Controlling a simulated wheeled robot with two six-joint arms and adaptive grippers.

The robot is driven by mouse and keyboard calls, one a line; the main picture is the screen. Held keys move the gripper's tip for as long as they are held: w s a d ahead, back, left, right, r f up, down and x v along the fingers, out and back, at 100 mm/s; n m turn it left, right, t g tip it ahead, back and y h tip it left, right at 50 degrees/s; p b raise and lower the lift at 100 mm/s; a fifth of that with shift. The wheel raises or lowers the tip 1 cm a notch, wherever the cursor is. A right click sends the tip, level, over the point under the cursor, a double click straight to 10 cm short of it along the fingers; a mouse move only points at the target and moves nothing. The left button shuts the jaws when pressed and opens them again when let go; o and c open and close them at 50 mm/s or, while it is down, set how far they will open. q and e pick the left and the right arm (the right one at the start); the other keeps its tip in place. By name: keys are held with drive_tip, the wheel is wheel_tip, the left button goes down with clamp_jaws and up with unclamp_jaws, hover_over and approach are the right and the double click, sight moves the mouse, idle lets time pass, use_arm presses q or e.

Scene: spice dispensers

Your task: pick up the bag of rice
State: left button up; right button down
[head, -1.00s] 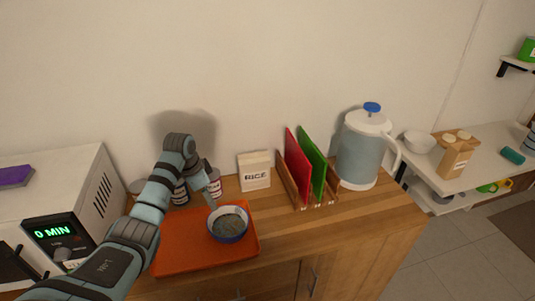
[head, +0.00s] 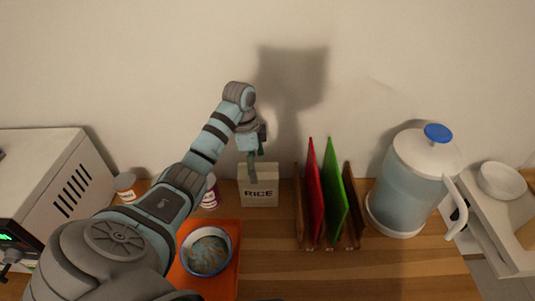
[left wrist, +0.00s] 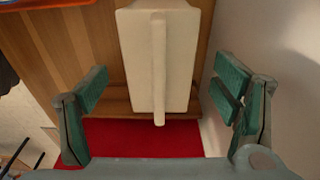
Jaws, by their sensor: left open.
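The bag of rice (head: 259,190) is a small cream-white bag marked RICE, standing upright on the wooden counter against the wall. My left gripper (head: 254,168) is above it, with its fingers reaching down over the bag's top in the head view. In the left wrist view, the bag (left wrist: 133,45) is seen from above with a raised fold along its top. The open left gripper (left wrist: 163,83) has one green-padded finger on each side of the bag, with gaps between. My right gripper is not in view.
A rack with a red board (head: 315,190) and a green board (head: 334,185) stands right of the bag. A large pitcher (head: 400,185) stands farther right. An orange tray (head: 225,285) with a bowl (head: 207,251) lies in front, left. Spice jars (head: 126,186) stand left.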

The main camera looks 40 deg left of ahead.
sight(259, 184)
use_arm(q)
drive_tip(key=shift+s+d+f+t, duration=0.2)
drive_tip(key=shift+s+f+t, duration=0.1)
drive_tip(key=shift+s+f, duration=0.9)
drive_tip(key=w+f, duration=0.2)
drive_tip(key=f, duration=0.1)
drive_tip(key=w+f, duration=0.2)
drive_tip(key=shift+d+f+b, duration=0.25)
drive_tip(key=shift+b, duration=0.05)
drive_tip(key=shift+s+r, duration=0.1)
drive_tip(key=shift+s, duration=0.1)
drive_tip(key=shift+s+a+r, duration=0.1)
drive_tip(key=shift+s+r, duration=0.05)
drive_tip(key=shift+s, duration=0.1)
drive_tip(key=shift+c, duration=1.3)
drive_tip(key=shift+s+r, duration=0.2)
drive_tip(key=shift+s, duration=0.15)
drive_tip(key=c, duration=1.6)
drive_tip(key=shift+w, duration=0.1)
clamp_jaws()
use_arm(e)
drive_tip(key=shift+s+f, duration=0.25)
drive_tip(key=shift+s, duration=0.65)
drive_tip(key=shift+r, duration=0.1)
